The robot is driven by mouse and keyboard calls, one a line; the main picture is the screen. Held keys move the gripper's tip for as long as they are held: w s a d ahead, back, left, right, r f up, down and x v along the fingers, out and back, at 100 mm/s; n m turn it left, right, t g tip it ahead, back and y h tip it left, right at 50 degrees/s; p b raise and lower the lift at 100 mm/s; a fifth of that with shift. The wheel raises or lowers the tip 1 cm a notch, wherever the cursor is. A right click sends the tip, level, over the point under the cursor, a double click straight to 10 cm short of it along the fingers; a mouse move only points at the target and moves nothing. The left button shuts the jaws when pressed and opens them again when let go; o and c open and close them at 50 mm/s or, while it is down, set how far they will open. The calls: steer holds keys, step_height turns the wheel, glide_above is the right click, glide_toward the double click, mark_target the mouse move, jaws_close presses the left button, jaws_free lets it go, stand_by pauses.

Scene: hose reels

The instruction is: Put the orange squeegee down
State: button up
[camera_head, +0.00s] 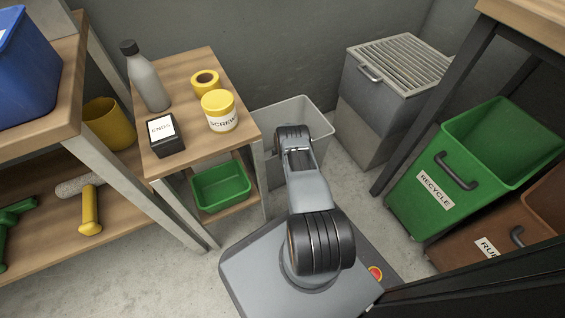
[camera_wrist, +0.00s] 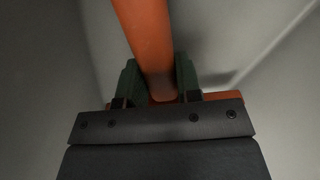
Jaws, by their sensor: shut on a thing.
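The orange squeegee (camera_wrist: 147,38) shows in the wrist view, its orange handle running from the top edge down between the green fingers. My gripper (camera_wrist: 159,82) is shut on it. A little more orange shows to the right, just beyond the dark gripper body. The squeegee's far end runs out of the picture. Pale grey surfaces surround it, and I cannot tell whether it touches them. In the head view my arm reaches over a pale grey bin (camera_head: 312,109); the gripper and squeegee are hidden there.
A small wooden table (camera_head: 183,104) left of the bin holds a grey bottle (camera_head: 147,80), yellow tape (camera_head: 205,82), a SCREW jar (camera_head: 219,110) and an ENDS box (camera_head: 165,138). A green tray (camera_head: 221,186) sits below. A grated grey unit (camera_head: 385,85) and green RECYCLE bin (camera_head: 440,185) stand right.

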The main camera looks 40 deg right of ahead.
steer(key=o, duration=0.9)
steer(key=shift+f, duration=0.1)
step_height(320, 180, up, 13)
steer(key=p, duration=0.5)
steer(key=shift+p, duration=0.35)
